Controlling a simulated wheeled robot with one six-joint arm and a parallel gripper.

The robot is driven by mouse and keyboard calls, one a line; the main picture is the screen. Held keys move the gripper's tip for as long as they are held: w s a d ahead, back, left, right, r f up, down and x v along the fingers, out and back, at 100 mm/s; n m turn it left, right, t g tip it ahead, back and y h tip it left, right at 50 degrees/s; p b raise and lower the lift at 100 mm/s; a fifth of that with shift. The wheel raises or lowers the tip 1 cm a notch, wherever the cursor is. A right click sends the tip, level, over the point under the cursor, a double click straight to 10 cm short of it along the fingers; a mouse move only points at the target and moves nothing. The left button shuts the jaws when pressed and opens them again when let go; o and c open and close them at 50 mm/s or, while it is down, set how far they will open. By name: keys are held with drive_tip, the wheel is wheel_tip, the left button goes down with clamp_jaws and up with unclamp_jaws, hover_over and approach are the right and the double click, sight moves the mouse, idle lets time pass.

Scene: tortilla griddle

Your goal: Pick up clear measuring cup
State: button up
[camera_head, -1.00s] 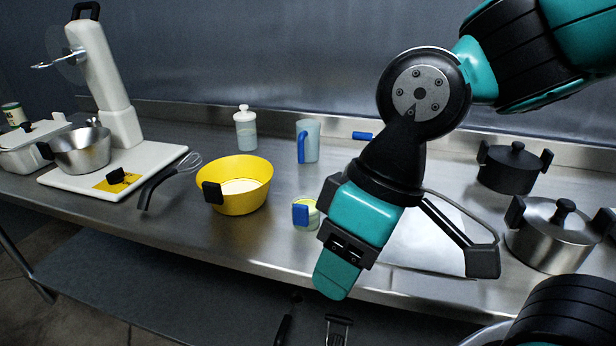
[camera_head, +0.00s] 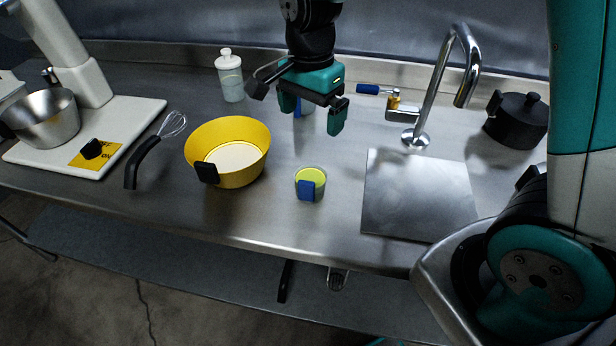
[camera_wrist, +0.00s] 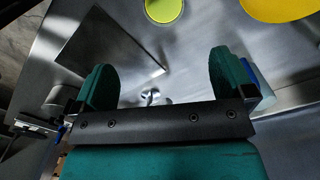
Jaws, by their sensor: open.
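A tall clear measuring cup with a blue handle (camera_head: 298,108) stands at the back of the counter, mostly hidden behind my gripper in the head view. In the wrist view, a pale blue part of what looks like this cup (camera_wrist: 262,80) shows beside the right finger, outside the jaws. A smaller cup (camera_head: 310,184) with a blue handle and yellow-green contents stands near the front; its top shows in the wrist view (camera_wrist: 163,9). My gripper (camera_head: 312,110) is open and empty, pointing down above the back of the counter. Its fingers also show in the wrist view (camera_wrist: 162,78).
A yellow bowl (camera_head: 228,184) stands left of the small cup. A lidded bottle (camera_head: 230,80) stands at the back left. A faucet (camera_head: 438,90) rises to the right, behind a flat metal panel (camera_head: 415,200). A black pot (camera_head: 517,120) stands at the far right.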

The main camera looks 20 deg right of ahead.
drive_tip(key=p, duration=0.2)
hover_over(310, 177)
drive_tip(key=s+a, duration=0.1)
drive_tip(key=s, duration=0.2)
wheel_tip(310, 177, down, 12)
drive_tip(key=shift+w+a+f+p, duration=0.1)
drive_tip(key=shift+f+p, duration=0.45)
drive_tip(key=shift+f, duration=0.85)
drive_tip(key=shift+a+f+p, duration=0.1)
drive_tip(key=shift+f+p, duration=0.4)
drive_tip(key=shift+f, duration=0.9)
drive_tip(key=c, duration=1.1)
drive_tip(key=shift+r, duration=0.1)
